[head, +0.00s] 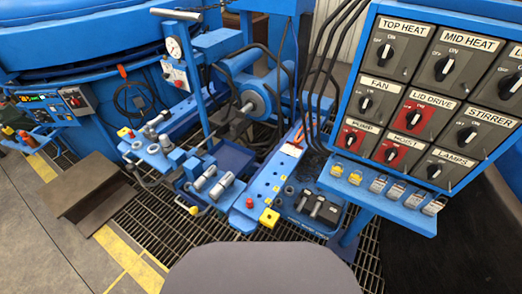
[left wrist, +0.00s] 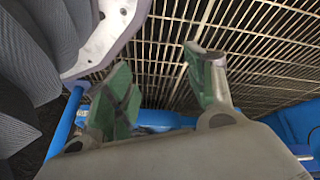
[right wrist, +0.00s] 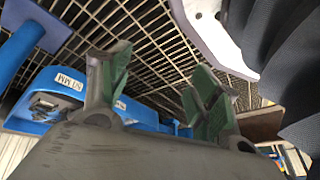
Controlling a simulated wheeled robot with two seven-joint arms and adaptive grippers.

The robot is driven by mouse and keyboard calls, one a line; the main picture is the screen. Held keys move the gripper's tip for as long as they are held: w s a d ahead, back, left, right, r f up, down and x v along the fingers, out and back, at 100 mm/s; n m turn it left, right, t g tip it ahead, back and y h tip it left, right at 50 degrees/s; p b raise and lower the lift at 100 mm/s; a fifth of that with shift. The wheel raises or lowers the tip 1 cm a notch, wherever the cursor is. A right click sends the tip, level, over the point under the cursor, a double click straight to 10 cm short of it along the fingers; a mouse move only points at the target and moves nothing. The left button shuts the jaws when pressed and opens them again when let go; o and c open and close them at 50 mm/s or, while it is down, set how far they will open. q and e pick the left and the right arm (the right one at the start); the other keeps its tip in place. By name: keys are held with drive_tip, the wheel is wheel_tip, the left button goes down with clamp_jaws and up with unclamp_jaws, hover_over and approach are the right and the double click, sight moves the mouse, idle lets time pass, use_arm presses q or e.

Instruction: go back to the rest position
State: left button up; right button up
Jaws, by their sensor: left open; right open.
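My left gripper (left wrist: 160,95) shows in the left wrist view, its two green-padded fingers spread apart with nothing between them. My right gripper (right wrist: 160,92) shows in the right wrist view, also with its fingers apart and empty. Both hang over metal grating. Neither gripper nor arm shows in the head view, where a grey rounded surface fills the bottom centre, likely part of my own body.
A switch panel (head: 436,95) with labelled knobs stands at the right, a shelf of padlocks (head: 385,187) below it. Blue benches with fittings (head: 262,190) fill the middle. A brown steel beam (head: 88,190) lies at the left on the floor. Grating (head: 150,235) lies in front.

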use_arm(q)
drive_tip(key=s+a+r+g+p, duration=0.1)
drive_tip(key=s+a+r+p, duration=0.2)
drive_tip(key=s+p, duration=0.3)
drive_tip(key=s+a+r+g+y+p, duration=0.1)
drive_tip(key=s+r+p, duration=0.3)
drive_tip(key=p, duration=0.9)
drive_tip(key=s+a+r+m+g+y+p, duration=0.1)
drive_tip(key=s+a+r+p, duration=0.2)
drive_tip(key=s+p, duration=0.6)
drive_tip(key=shift+s+a+r, duration=0.15)
drive_tip(key=shift+a+r, duration=0.15)
drive_tip(key=shift+a, duration=0.55)
use_arm(e)
drive_tip(key=s+d+r+g, duration=0.1)
drive_tip(key=s+d+r, duration=0.2)
drive_tip(key=s, duration=0.3)
drive_tip(key=s+d+r+g+h, duration=0.1)
drive_tip(key=s+d+r, duration=0.1)
drive_tip(key=s+r, duration=0.2)
drive_tip(key=s+d+r+n+g+h, duration=0.1)
drive_tip(key=s+d+r, duration=0.2)
drive_tip(key=s, duration=0.6)
drive_tip(key=shift+s+d+r, duration=0.15)
drive_tip(key=shift+d+r, duration=0.15)
drive_tip(key=shift+d, duration=0.05)
